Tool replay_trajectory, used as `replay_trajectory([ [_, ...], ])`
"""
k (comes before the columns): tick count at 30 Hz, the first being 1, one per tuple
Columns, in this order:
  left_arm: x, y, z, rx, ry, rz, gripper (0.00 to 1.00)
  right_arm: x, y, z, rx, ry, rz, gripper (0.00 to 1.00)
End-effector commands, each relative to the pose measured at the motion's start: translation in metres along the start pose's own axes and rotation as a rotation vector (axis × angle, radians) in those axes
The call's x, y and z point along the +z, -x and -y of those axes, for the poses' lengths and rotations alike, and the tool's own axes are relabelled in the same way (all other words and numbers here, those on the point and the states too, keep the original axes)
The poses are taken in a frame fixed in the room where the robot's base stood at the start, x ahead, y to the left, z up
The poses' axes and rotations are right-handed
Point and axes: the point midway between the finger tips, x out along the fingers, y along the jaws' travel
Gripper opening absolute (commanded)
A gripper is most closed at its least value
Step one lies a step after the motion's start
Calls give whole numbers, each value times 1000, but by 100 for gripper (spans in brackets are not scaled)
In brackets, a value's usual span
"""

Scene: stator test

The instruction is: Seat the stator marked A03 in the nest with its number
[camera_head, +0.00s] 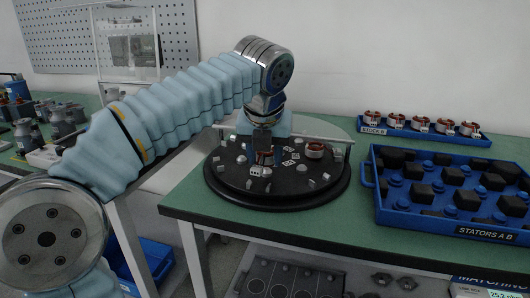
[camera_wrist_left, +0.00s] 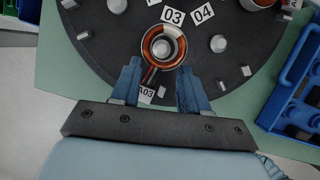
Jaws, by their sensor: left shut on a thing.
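My left gripper (camera_head: 264,148) is low over the round black plate (camera_head: 225,188). In the left wrist view its blue fingers (camera_wrist_left: 159,68) are shut on the stator marked A03 (camera_wrist_left: 147,46), a copper-and-white ring with dark leads. Its white A03 tag (camera_wrist_left: 146,94) hangs between the fingers. A grey post (camera_wrist_left: 162,47) shows through the ring, just below the printed 03 label (camera_wrist_left: 172,16). I cannot tell whether the ring rests fully down. In the head view the stator (camera_head: 264,158) is partly hidden by the gripper. My right gripper is not in view.
Another stator (camera_head: 314,151) sits on the plate's right side. The 04 label (camera_wrist_left: 203,13) is beside 03. Several short metal posts stand around the plate. A blue tray with black blocks (camera_head: 440,232) and a blue rack of stators (camera_head: 425,135) are to the right.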

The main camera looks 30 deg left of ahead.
Motion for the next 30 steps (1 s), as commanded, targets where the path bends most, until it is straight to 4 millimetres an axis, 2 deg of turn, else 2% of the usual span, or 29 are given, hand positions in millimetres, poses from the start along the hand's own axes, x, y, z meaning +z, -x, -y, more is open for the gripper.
replay_trajectory([
  [14,-1,0,0,0,0,1,0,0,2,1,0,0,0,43],
  [30,-7,-14,0,-1,0,1,0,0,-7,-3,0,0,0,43],
])
